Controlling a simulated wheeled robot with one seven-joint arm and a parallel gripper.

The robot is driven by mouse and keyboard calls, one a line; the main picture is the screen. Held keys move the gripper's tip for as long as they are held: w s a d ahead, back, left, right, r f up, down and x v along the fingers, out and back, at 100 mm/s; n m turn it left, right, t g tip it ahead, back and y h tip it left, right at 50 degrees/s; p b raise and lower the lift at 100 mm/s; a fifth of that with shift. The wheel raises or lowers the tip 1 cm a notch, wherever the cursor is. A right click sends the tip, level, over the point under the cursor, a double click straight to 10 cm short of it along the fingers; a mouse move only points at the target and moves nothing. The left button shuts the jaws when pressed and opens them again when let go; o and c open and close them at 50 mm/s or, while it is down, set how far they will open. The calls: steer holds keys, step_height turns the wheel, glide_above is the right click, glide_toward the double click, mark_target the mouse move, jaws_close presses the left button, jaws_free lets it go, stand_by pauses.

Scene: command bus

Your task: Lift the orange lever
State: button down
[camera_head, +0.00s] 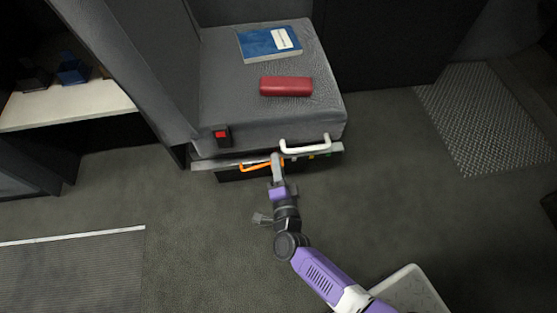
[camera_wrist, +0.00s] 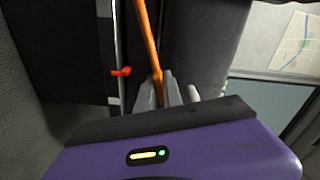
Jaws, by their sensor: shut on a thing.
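The orange lever (camera_head: 256,167) is a thin bar at the front of the grey seat base, below the cushion edge. It runs left from my gripper (camera_head: 277,158) in the head view. In the wrist view the lever (camera_wrist: 149,38) rises from between the fingers of my gripper (camera_wrist: 160,92). The fingers are shut on the lever near its end. The gripped part is partly hidden by the fingers.
A white handle (camera_head: 305,145) is just right of my gripper on the seat front. A red switch (camera_head: 222,134) is to the left. A blue book (camera_head: 270,44) and a red case (camera_head: 286,86) lie on the seat. Floor in front is clear.

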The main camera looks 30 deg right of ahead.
steer(key=r+n+p, duration=0.1)
steer(key=a+r+n+p, duration=0.1)
steer(key=r+n+p, duration=0.1)
steer(key=shift+w+a, duration=0.1)
steer(key=shift+a, duration=0.05)
steer(key=shift+w+a+r+n+p, duration=0.15)
steer(key=shift+a+r+n+p, duration=0.3)
steer(key=shift+n+p, duration=0.3)
steer(key=c, duration=1.5)
jaws_free()
steer(key=p, duration=0.2)
glide_toward(267, 146)
steer(key=shift+v, duration=1.05)
steer(key=shift+r, duration=0.1)
